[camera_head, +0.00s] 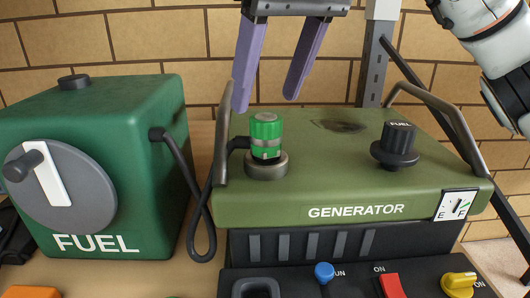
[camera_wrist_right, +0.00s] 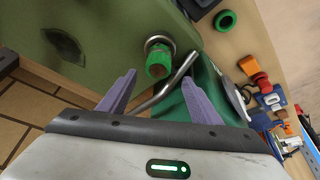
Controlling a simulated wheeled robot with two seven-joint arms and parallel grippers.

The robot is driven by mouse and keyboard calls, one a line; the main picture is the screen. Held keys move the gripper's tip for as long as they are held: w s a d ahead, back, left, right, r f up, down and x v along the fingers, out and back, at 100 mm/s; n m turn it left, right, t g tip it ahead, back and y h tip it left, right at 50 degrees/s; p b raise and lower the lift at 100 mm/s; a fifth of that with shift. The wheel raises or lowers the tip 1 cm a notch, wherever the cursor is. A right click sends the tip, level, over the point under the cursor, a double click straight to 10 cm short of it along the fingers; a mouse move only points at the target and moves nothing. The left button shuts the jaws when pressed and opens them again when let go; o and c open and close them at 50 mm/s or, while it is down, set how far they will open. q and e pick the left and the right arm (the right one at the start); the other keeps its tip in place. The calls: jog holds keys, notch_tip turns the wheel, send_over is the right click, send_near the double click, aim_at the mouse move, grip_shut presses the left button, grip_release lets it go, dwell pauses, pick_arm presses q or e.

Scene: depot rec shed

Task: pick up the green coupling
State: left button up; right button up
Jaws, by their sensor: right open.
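The green coupling (camera_head: 266,138) stands upright on a round metal fitting (camera_head: 266,166) on top of the green generator (camera_head: 320,190). A black hose runs from beside it toward the green fuel tank (camera_head: 120,170). My right gripper (camera_head: 266,102) is open and empty, with its two purple fingers above and behind the coupling in the head view. In the right wrist view the coupling (camera_wrist_right: 159,66) shows beyond and between the open fingers (camera_wrist_right: 160,100), apart from them. My left gripper is in neither view.
Metal handles (camera_head: 224,130) rise at both sides of the generator top, one close to the coupling. A black fuel cap (camera_head: 396,146) stands to the right. A control panel with knobs and switches (camera_head: 390,286) lies in front. A brick wall is behind.

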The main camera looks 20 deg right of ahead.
aim_at(266, 117)
jog(key=x, duration=0.5)
jog(key=shift+d+f, duration=0.3)
jog(key=shift+f, duration=0.15)
jog(key=c, duration=1.1)
